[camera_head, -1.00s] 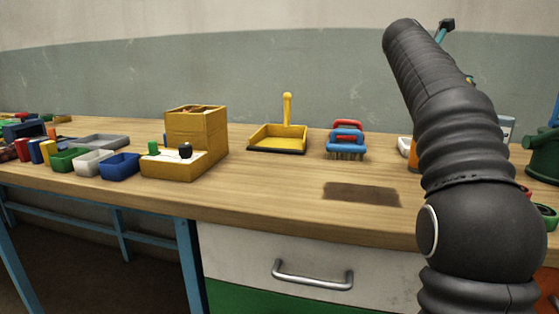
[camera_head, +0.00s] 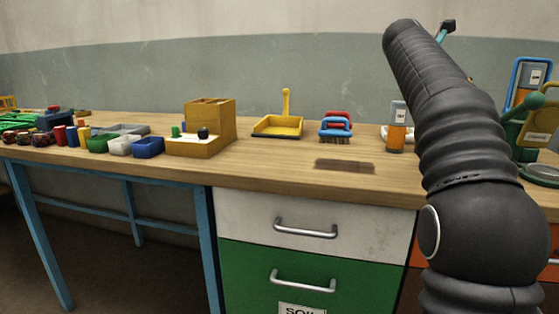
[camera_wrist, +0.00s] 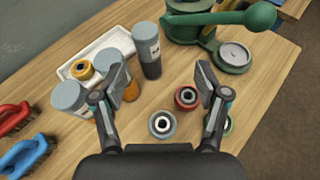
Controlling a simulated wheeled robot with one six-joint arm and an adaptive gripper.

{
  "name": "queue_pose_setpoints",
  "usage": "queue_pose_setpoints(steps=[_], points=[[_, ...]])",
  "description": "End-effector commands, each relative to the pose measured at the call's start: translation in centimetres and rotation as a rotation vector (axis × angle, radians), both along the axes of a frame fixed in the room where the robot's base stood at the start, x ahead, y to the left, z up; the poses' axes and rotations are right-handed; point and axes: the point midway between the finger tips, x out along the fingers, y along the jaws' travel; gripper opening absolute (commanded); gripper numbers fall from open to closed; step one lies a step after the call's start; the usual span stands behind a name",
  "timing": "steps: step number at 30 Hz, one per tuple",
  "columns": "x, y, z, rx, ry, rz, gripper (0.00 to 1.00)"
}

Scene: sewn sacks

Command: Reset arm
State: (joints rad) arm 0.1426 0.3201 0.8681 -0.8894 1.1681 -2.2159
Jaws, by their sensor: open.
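My gripper (camera_wrist: 163,98) is open and empty in the wrist view, its two fingers spread above the workbench (camera_wrist: 235,100). A red-rimmed round spool (camera_wrist: 187,97) and a grey round spool (camera_wrist: 162,124) lie on the bench below and between the fingers. In the head view my black arm rises at the right, and the gripper's teal tip (camera_head: 446,31) shows only partly behind its top end. The rest of the gripper is hidden there.
Grey-topped bottles (camera_wrist: 69,97), a white tray (camera_wrist: 80,70) and a green lever press (camera_wrist: 232,57) stand around the gripper. Brushes (camera_head: 336,125), a yellow dustpan (camera_head: 277,127), a yellow box (camera_head: 209,119) and small bins (camera_head: 148,147) line the bench.

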Motion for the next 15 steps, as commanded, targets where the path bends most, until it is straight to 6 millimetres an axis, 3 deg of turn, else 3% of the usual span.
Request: queue_pose_setpoints(steps=[15], points=[[-4.3,4.5,-3.5,0.318,-0.225,-0.061,0.74]])
